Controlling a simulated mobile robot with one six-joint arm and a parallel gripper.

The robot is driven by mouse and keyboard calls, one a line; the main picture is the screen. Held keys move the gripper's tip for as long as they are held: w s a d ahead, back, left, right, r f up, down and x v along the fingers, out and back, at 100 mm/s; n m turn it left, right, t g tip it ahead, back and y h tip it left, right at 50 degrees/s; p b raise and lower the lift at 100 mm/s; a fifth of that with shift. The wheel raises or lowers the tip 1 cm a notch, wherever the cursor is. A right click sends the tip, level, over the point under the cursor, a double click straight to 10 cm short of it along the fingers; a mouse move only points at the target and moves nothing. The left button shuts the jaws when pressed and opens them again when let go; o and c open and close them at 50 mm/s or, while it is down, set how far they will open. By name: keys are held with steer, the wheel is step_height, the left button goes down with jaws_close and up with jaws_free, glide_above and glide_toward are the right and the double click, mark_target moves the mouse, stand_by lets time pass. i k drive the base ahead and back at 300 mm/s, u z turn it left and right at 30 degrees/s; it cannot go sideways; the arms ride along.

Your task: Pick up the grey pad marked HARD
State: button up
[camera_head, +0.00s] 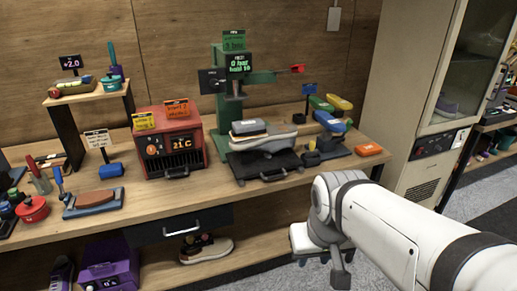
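A grey pad (249,127) lies on top of a grey sneaker (272,141) under the green press (239,72). Its marking is too small to read, so I cannot tell whether it is the one marked HARD. The sneaker sits on a black tray (248,171) with a handle. My gripper (325,262) is at the lower middle, in front of the bench edge and below the bench top, well apart from the pad. My own white arm hides part of it. I cannot see whether its fingers are open or shut.
A red heater box (171,143) stands left of the press. Blocks and a yellow-and-blue shoe-like piece (329,121) lie right of it, with an orange block (368,149). A tall cabinet (423,60) stands at right. Bare bench top (150,196) shows in front of the heater.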

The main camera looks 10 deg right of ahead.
mark_target(250, 125)
steer(key=u, duration=0.05)
steer(key=i, duration=0.95)
steer(key=z, duration=0.05)
